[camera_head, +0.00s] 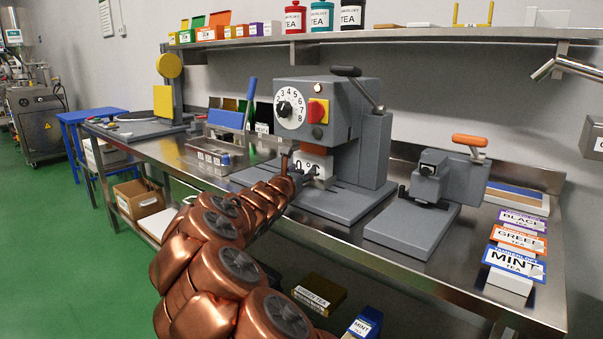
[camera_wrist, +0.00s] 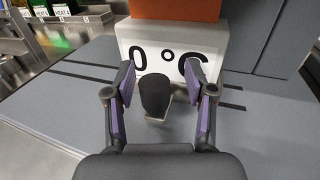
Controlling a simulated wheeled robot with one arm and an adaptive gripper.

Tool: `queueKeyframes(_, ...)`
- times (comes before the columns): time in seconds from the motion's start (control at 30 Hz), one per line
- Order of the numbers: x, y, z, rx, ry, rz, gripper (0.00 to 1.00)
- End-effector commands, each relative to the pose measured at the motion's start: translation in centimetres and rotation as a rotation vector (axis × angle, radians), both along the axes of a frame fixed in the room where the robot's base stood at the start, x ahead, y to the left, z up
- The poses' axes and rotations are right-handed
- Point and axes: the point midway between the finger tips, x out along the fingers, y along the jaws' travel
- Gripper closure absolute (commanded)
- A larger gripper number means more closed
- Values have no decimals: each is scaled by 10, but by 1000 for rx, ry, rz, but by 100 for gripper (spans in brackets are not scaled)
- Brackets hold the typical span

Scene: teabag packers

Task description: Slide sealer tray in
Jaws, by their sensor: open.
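The grey sealer (camera_head: 345,110) stands mid-bench, with a numbered dial and a red button on yellow. Its white front block (camera_head: 318,163) reads "0 °C"; this block (camera_wrist: 215,42) fills the top middle of the wrist view. A black knob (camera_wrist: 155,95) on a pale metal bracket (camera_wrist: 157,121) sticks out below the block; it looks like the tray's handle. My gripper (camera_wrist: 158,76) is open, its purple-padded fingers on either side of the knob with gaps visible. In the head view my gripper (camera_head: 298,172) is at the sealer's front, mostly hidden by my arm. The tray body is hard to make out.
A smaller grey press (camera_head: 450,180) with an orange handle stands right of the sealer. Tea cards (camera_head: 514,262) lie at the bench's right end. A metal box (camera_head: 213,155) stands to the left. A shelf (camera_head: 400,42) runs above.

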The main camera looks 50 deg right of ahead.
Motion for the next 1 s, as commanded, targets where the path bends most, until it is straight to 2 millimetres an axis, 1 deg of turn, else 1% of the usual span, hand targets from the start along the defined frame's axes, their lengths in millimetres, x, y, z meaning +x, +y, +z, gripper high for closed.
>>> queueKeyframes(0.17, 0, 4, 0, -2, 2, 2, 45)
queueKeyframes(0.27, -1, 12, 1, -1, 1, 3, 45)
queueKeyframes(0.37, -5, 25, 2, -5, 2, 3, 45)
queueKeyframes(0.6, -17, 61, 1, -2, 1, 3, 45)
queueKeyframes(0.83, -26, 89, 2, -3, -1, 2, 45)
queueKeyframes(1.0, -30, 104, 0, -1, 1, 1, 45)
